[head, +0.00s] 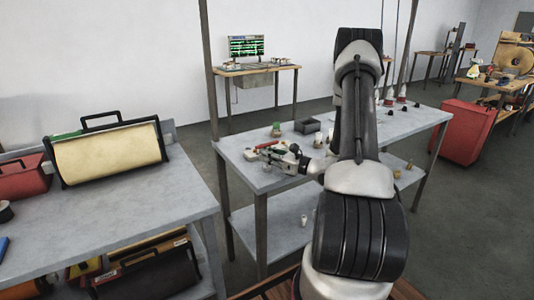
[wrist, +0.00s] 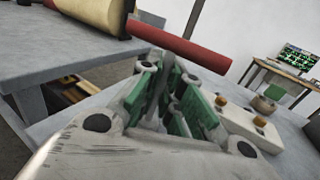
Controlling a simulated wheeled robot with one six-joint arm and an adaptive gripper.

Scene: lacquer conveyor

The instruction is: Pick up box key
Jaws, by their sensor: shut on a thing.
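The box key looks like a T-shaped tool with a red bar handle (wrist: 180,46) across the top and a grey shaft (wrist: 160,82) below it. In the wrist view my gripper (wrist: 172,100) has green-padded fingers closed around the shaft, and the red bar sits just beyond the fingertips. In the head view my gripper (head: 272,153) is over the left part of the middle grey table (head: 255,180).
A white block with brass knobs (wrist: 238,120) lies close to the right of my gripper. A cream-fronted case (head: 107,155) stands on the left bench (head: 110,215). A red cabinet (head: 467,131) is at right.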

